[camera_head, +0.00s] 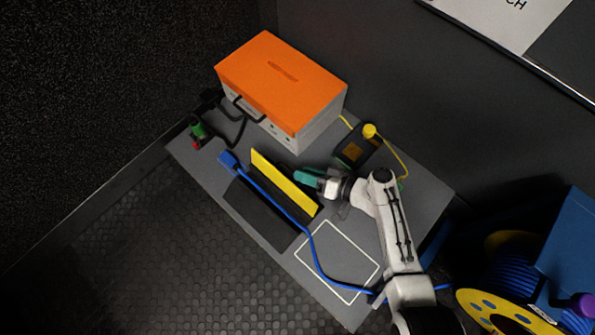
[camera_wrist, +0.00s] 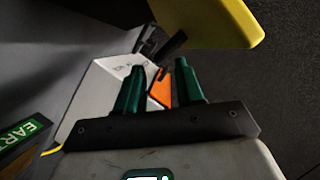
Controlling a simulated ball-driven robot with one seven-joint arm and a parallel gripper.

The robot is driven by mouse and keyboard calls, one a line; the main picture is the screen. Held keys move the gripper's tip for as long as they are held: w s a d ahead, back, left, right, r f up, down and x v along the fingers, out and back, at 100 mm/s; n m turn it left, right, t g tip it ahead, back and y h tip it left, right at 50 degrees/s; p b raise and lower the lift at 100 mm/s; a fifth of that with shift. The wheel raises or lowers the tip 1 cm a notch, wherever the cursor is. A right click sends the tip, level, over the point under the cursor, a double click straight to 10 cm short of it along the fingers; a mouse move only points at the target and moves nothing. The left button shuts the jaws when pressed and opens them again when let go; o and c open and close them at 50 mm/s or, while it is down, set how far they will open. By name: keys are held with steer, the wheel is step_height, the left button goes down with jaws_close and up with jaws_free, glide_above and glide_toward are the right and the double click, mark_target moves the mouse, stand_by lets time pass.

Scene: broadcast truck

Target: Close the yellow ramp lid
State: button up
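The yellow ramp lid (camera_head: 284,182) stands raised on edge along the far side of the dark cable ramp (camera_head: 258,211). The blue cable (camera_head: 277,198) runs along the ramp, in front of the lid, from a blue plug (camera_head: 230,161). My gripper (camera_head: 300,175), with teal fingers, is just behind the lid on its right half. In the wrist view, the fingers of my gripper (camera_wrist: 158,75) are apart with nothing between them. The lid (camera_wrist: 215,22) fills the upper right there, beyond the fingertips. I cannot tell whether a finger touches it.
An orange-topped case (camera_head: 282,80) stands at the back of the grey platform. A white outlined square (camera_head: 338,262) is at the front right, crossed by the cable. A yellow cable reel (camera_head: 500,310) stands at the right.

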steer(key=shift+b+x, duration=0.4)
steer(key=shift+x, duration=1.2)
steer(key=shift+s, duration=0.1)
jaws_close()
